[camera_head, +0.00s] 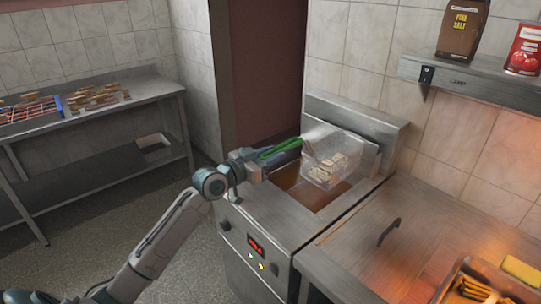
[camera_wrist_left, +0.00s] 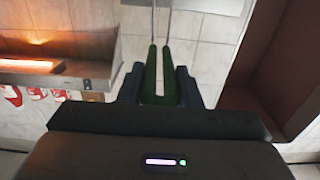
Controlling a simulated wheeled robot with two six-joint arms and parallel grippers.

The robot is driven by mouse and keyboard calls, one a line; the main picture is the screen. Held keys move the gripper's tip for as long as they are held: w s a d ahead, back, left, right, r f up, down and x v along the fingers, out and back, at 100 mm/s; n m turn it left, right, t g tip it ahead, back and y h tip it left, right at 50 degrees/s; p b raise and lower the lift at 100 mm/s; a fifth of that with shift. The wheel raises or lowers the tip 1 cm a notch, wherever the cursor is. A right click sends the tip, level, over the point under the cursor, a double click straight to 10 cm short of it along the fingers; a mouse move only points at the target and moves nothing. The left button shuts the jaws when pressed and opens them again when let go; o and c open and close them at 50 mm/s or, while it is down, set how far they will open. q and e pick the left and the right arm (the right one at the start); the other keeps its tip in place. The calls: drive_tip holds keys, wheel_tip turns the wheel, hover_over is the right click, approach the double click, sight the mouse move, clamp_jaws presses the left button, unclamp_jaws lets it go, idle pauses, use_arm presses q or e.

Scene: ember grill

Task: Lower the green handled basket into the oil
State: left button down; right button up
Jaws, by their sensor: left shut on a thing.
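The basket (camera_head: 331,160) has a green handle (camera_head: 281,148) and clear-looking mesh walls, with several pale pieces of food inside. It is above the fryer's dark oil well (camera_head: 322,194), and I cannot tell whether its bottom touches the oil. My left gripper (camera_head: 268,157) is shut on the green handle from the left. In the left wrist view the handle (camera_wrist_left: 153,75) lies between the fingers of my left gripper (camera_wrist_left: 160,85), with two metal rods running on from it. My right gripper is not in view.
The fryer (camera_head: 270,232) has a red display on its front and a raised back panel. A steel counter (camera_head: 400,240) with a black handle and a food tray adjoins it at right. A steel table (camera_head: 150,100) stands at left.

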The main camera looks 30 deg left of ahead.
use_arm(q)
wheel_tip(320, 180, up, 5)
drive_tip(key=p, duration=0.3)
idle(0.4)
drive_tip(key=shift+p+v, duration=1)
drive_tip(key=shift+v, duration=1.5)
